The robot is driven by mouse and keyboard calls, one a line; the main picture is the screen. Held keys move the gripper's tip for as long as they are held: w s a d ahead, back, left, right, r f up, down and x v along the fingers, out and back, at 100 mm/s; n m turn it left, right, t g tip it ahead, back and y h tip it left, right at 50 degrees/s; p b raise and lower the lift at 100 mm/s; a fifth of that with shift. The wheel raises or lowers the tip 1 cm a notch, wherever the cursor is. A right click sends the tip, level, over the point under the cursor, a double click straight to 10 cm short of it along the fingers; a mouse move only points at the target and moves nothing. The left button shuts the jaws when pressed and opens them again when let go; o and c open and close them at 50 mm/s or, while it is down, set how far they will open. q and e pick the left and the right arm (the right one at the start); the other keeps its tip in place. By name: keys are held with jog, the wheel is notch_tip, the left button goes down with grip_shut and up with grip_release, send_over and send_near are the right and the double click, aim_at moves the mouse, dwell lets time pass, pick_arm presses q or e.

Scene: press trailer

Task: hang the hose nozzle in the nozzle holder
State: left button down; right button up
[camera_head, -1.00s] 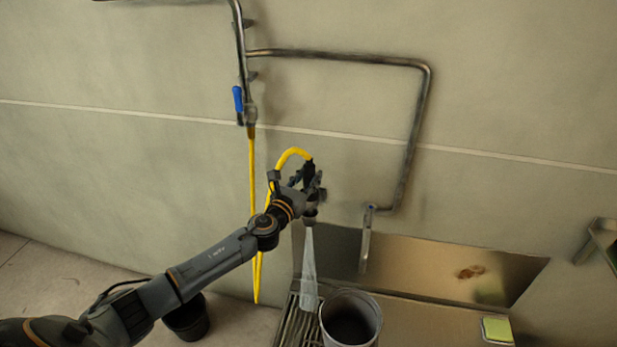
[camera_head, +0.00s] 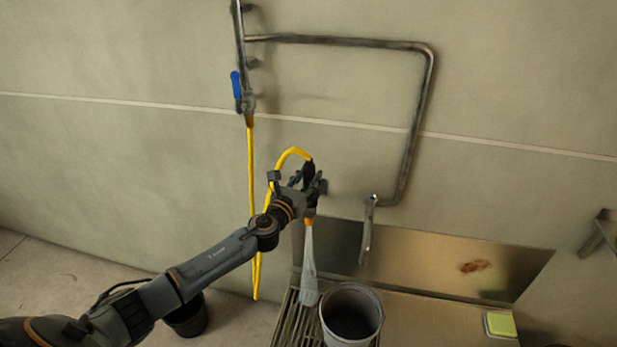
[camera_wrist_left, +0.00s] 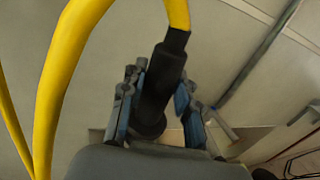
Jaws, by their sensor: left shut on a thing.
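The black hose nozzle (camera_head: 308,171) is held in my left gripper (camera_head: 313,186), in front of the wall. In the left wrist view, the gripper's fingers (camera_wrist_left: 157,110) stand on both sides of the dark nozzle (camera_wrist_left: 163,75). The yellow hose (camera_head: 291,153) arches up from the nozzle and over to the left; it also shows in the left wrist view (camera_wrist_left: 62,75). A pale, translucent stream (camera_head: 309,265) runs down from below the gripper. I cannot pick out the nozzle holder with certainty; the gripper may hide it. My right gripper is not in view.
A metal pipe (camera_head: 340,41) bends down the wall to a tap (camera_head: 367,232), right of the gripper. A blue-handled valve (camera_head: 237,86) feeds the hose. Below are a drain grate (camera_head: 290,318), a grey bucket (camera_head: 351,315), a yellow-green sponge (camera_head: 500,324) and a dark bucket (camera_head: 188,316).

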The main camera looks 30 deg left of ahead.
pick_arm(q)
jog(key=shift+f+b, duration=0.9)
jog(key=shift+f, duration=0.15)
jog(key=c, duration=1)
grip_release()
jog(key=shift+o, duration=0.5)
jog(key=shift+s, duration=0.1)
